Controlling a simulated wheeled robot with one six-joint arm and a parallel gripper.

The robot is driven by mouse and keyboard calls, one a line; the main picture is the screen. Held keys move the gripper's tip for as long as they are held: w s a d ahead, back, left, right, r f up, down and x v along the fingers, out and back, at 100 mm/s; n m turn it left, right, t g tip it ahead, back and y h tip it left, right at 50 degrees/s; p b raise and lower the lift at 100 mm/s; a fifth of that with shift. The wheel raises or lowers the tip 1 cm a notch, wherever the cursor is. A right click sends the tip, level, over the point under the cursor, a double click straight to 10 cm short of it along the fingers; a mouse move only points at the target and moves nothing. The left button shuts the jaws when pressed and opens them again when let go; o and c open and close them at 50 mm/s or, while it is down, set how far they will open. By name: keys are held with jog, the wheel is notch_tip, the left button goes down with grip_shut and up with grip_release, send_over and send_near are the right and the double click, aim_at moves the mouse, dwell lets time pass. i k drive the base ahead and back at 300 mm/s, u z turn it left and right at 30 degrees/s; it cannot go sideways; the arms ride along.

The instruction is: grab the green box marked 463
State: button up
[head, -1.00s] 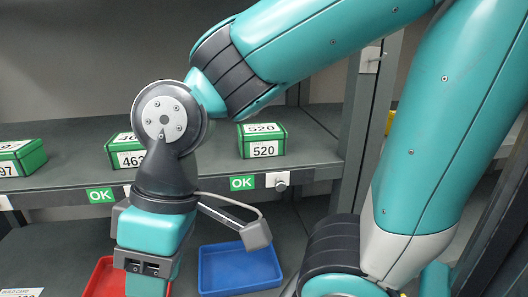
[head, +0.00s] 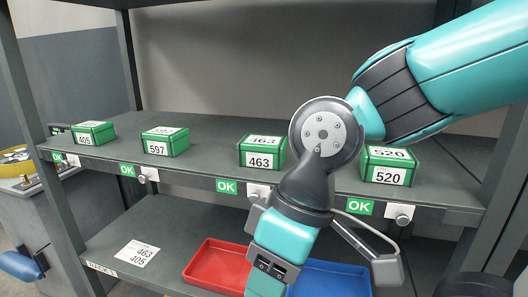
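The green box marked 463 (head: 260,152) stands on the upper shelf, with its white label facing me. It is just left of my arm's wrist joint, and its right edge is close to or slightly behind that joint in the picture. My arm hangs down in front of the shelf, with its wrist pointing downward over the lower trays. My gripper's fingers are below the bottom edge of the head view, so their state is hidden. Nothing visible touches the box.
Other green boxes stand on the same upper shelf (head: 200,178): 405 (head: 94,134), 597 (head: 165,142) and 520 (head: 390,165).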

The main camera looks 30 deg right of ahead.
aim_at(266, 152)
jog(key=u, duration=1.6)
jog(key=i, duration=2.1)
jog(key=z, duration=3.15)
